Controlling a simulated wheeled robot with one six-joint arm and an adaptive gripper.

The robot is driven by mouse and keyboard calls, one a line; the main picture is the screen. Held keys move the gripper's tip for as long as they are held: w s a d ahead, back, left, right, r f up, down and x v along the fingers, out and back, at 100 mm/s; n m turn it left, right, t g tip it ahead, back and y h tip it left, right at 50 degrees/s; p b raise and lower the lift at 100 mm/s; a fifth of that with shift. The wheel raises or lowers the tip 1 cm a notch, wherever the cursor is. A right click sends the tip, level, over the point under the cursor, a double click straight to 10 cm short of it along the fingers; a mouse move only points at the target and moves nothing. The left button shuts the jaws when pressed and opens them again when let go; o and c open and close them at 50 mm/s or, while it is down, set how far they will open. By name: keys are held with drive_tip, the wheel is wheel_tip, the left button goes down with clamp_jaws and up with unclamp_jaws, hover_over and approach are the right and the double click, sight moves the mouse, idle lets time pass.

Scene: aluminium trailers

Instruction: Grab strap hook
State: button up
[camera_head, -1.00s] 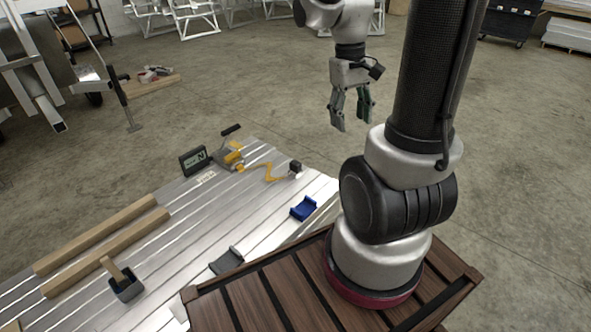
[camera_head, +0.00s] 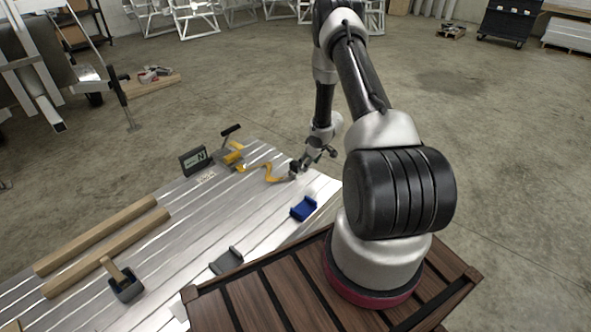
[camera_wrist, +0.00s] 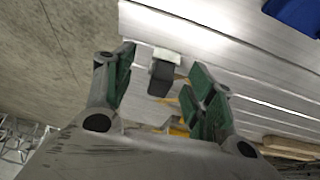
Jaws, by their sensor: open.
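The strap hook (camera_wrist: 160,80), a small black block with a pale metal end, lies near the edge of the aluminium deck. In the wrist view it appears between my two green-padded fingers, with space on both sides. My gripper (camera_wrist: 164,62) is open and empty. In the head view my gripper (camera_head: 300,167) is low over the deck's far right edge and partly hides the hook. The orange strap (camera_head: 271,174) runs from the yellow ratchet (camera_head: 232,157) towards the hook. Whether the fingertips are down at the hook's height is hard to tell.
A blue holder (camera_head: 303,208) and a grey holder (camera_head: 227,261) sit on the deck (camera_head: 190,235). A digital display (camera_head: 194,160), two wooden beams (camera_head: 105,243) and a dark box with a wooden-handled tool (camera_head: 126,287) lie to the left. Concrete floor lies beyond the edge.

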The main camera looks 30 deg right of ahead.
sight(296, 166)
drive_tip(key=shift+t+y, duration=0.4)
drive_tip(key=shift+t, duration=0.2)
drive_tip(key=w+a+f, duration=0.1)
drive_tip(key=w+f, duration=0.1)
drive_tip(key=w+a+f, duration=0.1)
drive_tip(key=w, duration=0.1)
drive_tip(key=w+a+f, duration=0.1)
drive_tip(key=f, duration=0.1)
drive_tip(key=shift+w+f, duration=0.35)
drive_tip(key=shift+w, duration=0.05)
drive_tip(key=c, duration=1.2)
